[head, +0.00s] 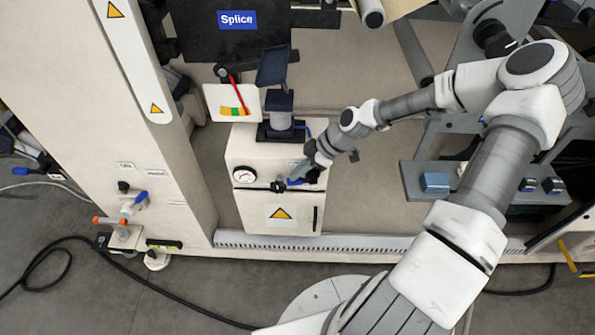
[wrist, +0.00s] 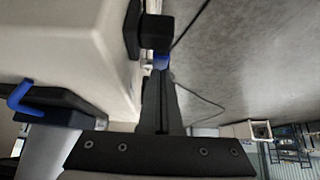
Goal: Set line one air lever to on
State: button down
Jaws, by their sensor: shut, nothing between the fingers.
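A white cabinet (head: 273,195) stands at the machine's foot, with a round gauge (head: 244,174) and a black knob (head: 277,187) on its front. A small blue lever (head: 293,182) shows beside the knob, partly hidden by my gripper (head: 297,174). My gripper is shut and empty, its tips at the lever. In the wrist view the fingers (wrist: 160,95) point at a blue piece (wrist: 161,62) below a black block (wrist: 155,32); I cannot tell whether they touch it. Another blue-handled valve (head: 140,198) is on the left column. The labels are too small to read.
A blue hooked handle (wrist: 22,96) shows at the left of the wrist view. A gauge plate with a red pointer (head: 233,98) stands above the cabinet. A black cable (head: 160,304) crosses the floor.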

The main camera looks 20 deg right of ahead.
aim_at(295, 184)
jog(key=shift+a+f+h, duration=0.2)
jog(key=shift+f+h, duration=0.05)
jog(key=shift+h, duration=0.35)
jog(key=shift+w+a+f+g+h+b, duration=0.15)
jog(key=shift+f+g+h+b, duration=0.2)
jog(key=shift+h, duration=0.3)
jog(key=shift+w+a+f+g+h+b, duration=0.15)
jog(key=shift+f+g+h+b, duration=0.15)
jog(key=shift+h, duration=0.35)
jog(key=shift+s+a+f+g+h+b, duration=0.1)
jog(key=shift+f+g+h+b, duration=0.15)
jog(key=shift+f+h+b, duration=0.45)
jog(key=h, duration=0.1)
jog(key=g+h+b, duration=0.1)
jog(key=h, duration=0.1)
jog(key=shift+f, duration=0.35)
jog(key=shift+s+d+f, duration=0.1)
jog(key=shift+d+f, duration=0.15)
jog(key=shift+f, duration=0.4)
